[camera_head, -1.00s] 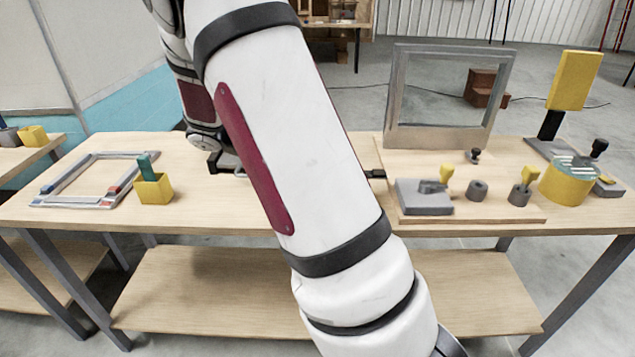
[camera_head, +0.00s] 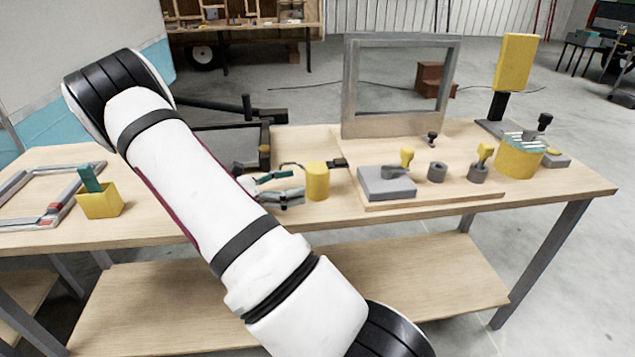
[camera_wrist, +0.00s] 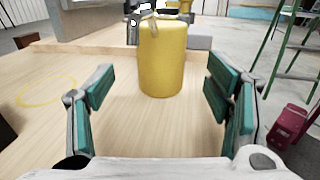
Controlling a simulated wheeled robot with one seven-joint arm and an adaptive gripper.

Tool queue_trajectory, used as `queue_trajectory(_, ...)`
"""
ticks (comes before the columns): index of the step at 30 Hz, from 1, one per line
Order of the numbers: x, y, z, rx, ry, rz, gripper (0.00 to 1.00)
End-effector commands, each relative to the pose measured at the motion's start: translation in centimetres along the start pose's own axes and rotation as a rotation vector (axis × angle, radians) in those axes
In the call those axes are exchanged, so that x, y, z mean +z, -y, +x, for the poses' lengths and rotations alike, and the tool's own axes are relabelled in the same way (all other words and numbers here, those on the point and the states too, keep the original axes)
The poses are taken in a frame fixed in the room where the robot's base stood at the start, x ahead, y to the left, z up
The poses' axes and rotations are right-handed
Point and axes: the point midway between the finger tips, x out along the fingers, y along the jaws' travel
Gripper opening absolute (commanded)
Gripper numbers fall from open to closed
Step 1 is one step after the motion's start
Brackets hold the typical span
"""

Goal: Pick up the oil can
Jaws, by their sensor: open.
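The oil can (camera_head: 317,183) is a yellow cylinder standing upright on the wooden workbench, left of the raised board. A thin spout seems to reach left from its top. My gripper (camera_head: 284,187) is low over the bench, just left of the can. Its teal-padded fingers (camera_wrist: 158,88) are wide apart and empty, one to each side of the can's line. The can looks just beyond the fingertips, and I see no contact.
Right of the can lies a wooden board (camera_head: 430,193) with a grey block (camera_head: 386,184) and several knobbed parts. A grey upright frame (camera_head: 351,90) stands behind. A yellow cup (camera_head: 100,201) is at the left. The bench strip in front of the can is clear.

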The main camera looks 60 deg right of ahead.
Motion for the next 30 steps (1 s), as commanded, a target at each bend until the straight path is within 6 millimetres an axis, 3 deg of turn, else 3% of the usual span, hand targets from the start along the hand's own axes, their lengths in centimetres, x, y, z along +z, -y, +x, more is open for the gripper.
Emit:
queue_trajectory(1,0.1,0.2,0.9,-0.007,0.002,-0.001,0.72)
queue_trajectory(10,0.1,0.2,2.6,-0.006,0.001,-0.002,0.72)
queue_trajectory(18,0.1,0.2,6.2,-0.006,0.0,-0.002,0.72)
queue_trajectory(26,0.1,0.1,6.6,-0.004,0.0,-0.001,0.72)
queue_trajectory(30,0.1,0.1,6.6,-0.004,0.0,-0.001,0.43)
